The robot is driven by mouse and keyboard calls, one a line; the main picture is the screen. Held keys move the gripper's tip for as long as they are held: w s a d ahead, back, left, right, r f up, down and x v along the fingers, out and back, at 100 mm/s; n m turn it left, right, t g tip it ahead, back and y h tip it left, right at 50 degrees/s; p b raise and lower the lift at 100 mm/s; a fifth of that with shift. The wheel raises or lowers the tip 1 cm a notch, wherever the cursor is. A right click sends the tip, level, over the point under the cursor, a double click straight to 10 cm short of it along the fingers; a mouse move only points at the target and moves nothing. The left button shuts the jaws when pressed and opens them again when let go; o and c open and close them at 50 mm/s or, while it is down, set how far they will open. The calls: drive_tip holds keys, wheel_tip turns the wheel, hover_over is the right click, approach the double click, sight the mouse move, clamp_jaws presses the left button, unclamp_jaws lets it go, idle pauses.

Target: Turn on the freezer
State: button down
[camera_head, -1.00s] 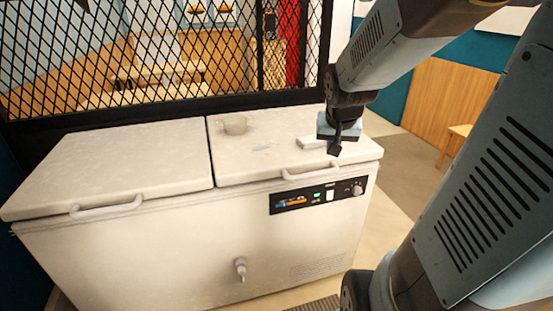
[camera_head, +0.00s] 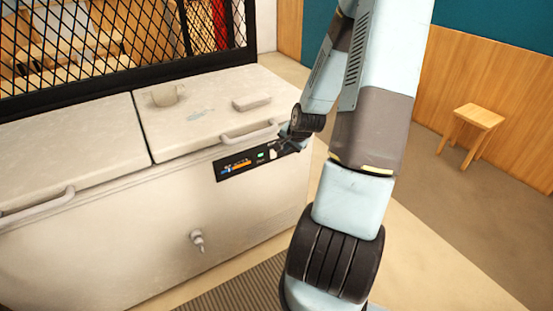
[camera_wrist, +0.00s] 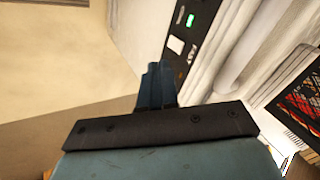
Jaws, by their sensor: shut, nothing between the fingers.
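The white chest freezer (camera_head: 120,250) has two lids and a black control panel (camera_head: 222,173) on its front at the right. The panel carries a small display (camera_head: 238,167) and a green light (camera_head: 262,155), which also shows in the wrist view (camera_wrist: 190,20). A white rocker switch (camera_wrist: 176,45) sits beside the green light. My gripper (camera_head: 280,150) is at the right end of the panel and covers part of it, including the knob. In the wrist view my shut fingers (camera_wrist: 156,70) are close to the switch; I cannot tell whether they touch anything. The gripper is empty.
A lid handle (camera_head: 247,132) juts out just above the panel. A cup (camera_head: 165,95) and a pale block (camera_head: 251,103) lie on the right lid. A tap (camera_head: 198,241) sticks out lower on the front. A stool (camera_head: 472,130) stands right, with open floor before it.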

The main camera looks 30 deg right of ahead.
sight(273, 154)
drive_tip(key=d+f+m+t, duration=0.2)
drive_tip(key=d+f+m, duration=0.1)
drive_tip(key=f+m, duration=0.2)
drive_tip(key=shift+w+f+y, duration=0.2)
drive_tip(key=shift+f+y, duration=0.1)
drive_tip(key=shift+f, duration=0.5)
drive_tip(key=shift+w, duration=0.1)
drive_tip(key=shift+w+r+x, duration=0.3)
drive_tip(key=shift+x, duration=1.85)
drive_tip(key=shift+w+r+x, duration=0.25)
drive_tip(key=shift+w+x, duration=0.05)
drive_tip(key=shift+x, duration=1.85)
drive_tip(key=shift+w+r+x, duration=0.3)
drive_tip(key=shift+x, duration=1.85)
